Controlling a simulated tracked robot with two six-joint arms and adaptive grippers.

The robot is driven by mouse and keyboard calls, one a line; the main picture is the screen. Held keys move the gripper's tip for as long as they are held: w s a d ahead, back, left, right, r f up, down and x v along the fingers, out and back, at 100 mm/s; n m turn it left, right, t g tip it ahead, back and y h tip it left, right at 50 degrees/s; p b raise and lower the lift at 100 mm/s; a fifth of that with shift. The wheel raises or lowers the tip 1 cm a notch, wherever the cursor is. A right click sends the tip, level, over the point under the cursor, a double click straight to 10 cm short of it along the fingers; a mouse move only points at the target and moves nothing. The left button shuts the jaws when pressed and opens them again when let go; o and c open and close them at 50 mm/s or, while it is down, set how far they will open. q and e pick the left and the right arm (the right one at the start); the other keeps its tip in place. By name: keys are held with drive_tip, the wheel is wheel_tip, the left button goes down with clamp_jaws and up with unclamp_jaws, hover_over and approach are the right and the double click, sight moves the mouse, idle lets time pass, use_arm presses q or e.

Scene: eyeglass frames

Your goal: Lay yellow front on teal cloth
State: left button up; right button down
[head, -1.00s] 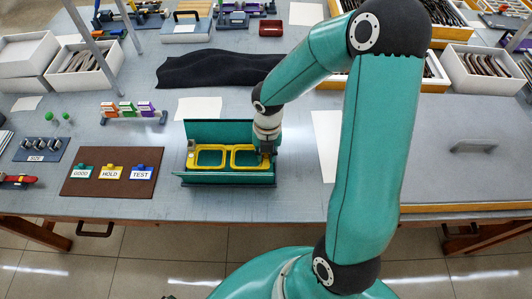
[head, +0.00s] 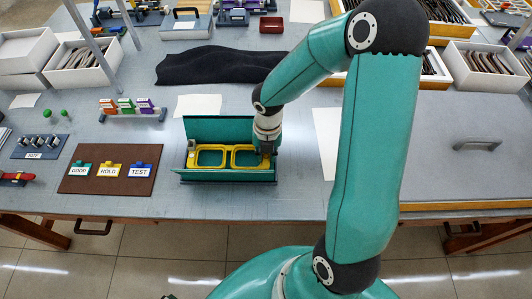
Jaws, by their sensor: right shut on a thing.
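The yellow front (head: 229,147), an eyeglass frame front with two large openings, is over the teal surface of an open, tray-like piece (head: 220,127) near the table's front edge. Teal shows through both openings and around the front. I cannot tell whether the front touches the teal surface or hangs just above it. My right gripper (head: 266,152) comes down from above and is shut on the right end of the yellow front. Its fingertips are small and partly hidden by its own dark body. My left gripper is not in view.
A small grey post (head: 192,146) stands at the front's left end. A brown mat (head: 112,186) with GOOD, HOLD and TEST tags lies to the left. A dark cloth (head: 215,67) and white paper (head: 198,106) lie behind. Bare table shows around the teal piece.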

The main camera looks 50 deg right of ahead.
drive_tip(key=shift+f, duration=0.25)
drive_tip(key=c, duration=0.9)
unclamp_jaws()
drive_tip(key=shift+r, duration=0.15)
drive_tip(key=shift+s+d+r+p, duration=0.1)
drive_tip(key=shift+r+p, duration=3.35)
drive_tip(key=shift+p, duration=0.05)
drive_tip(key=shift+f, duration=0.1)
